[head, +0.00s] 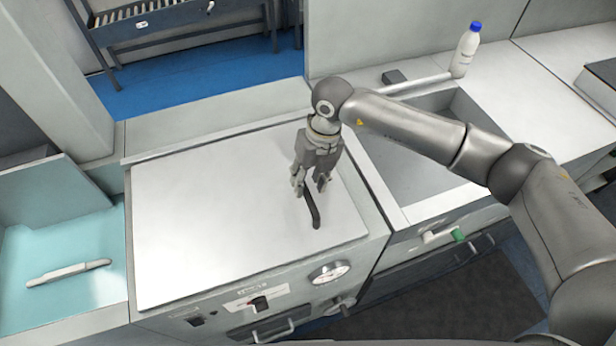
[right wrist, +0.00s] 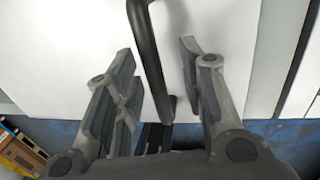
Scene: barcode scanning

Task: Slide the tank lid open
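The tank lid (head: 210,220) is a flat white panel that covers the top of the grey tank cabinet (head: 150,318). It also shows as a white surface in the right wrist view (right wrist: 60,50). A dark bar handle (head: 314,208) stands on the lid's right part. My right gripper (head: 311,190) is above the handle, pointing down. In the right wrist view the handle (right wrist: 147,50) runs between the two fingers (right wrist: 160,80), with visible gaps on both sides. The right gripper is open. My left gripper is not in view.
A sink basin (head: 400,150) lies right of the tank, with a white bottle with a blue cap (head: 467,48) behind it. A light blue tray area (head: 50,250) with a white tool (head: 68,272) is at the left. A gauge (head: 329,272) and knobs are on the tank front.

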